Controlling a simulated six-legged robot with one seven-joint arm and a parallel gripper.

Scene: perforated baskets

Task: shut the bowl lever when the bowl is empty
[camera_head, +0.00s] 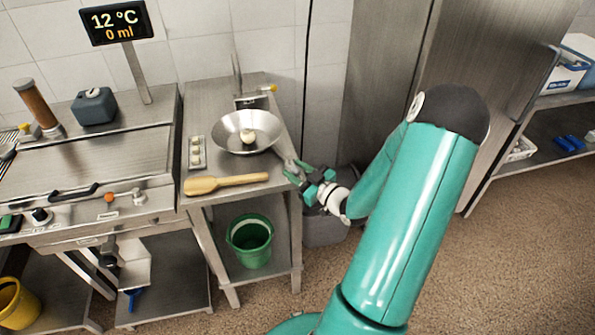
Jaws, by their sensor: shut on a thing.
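The bowl (229,144) is a wide, shallow metal bowl on the narrow steel table. A pale, roundish lump (248,136) lies inside it, so it is not empty. A grey metal piece (284,157) reaches from the bowl's front right side to my gripper (298,172). My gripper is shut on it at the table's right edge. I cannot tell whether this piece is the lever or a handle. A small yellow-tipped part (269,88) sticks out behind the bowl. My gripper hides part of the contact.
A small tray (196,153) with several pale lumps stands left of the bowl. A green bucket (250,240) stands on the lower shelf. Floor is clear at the right.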

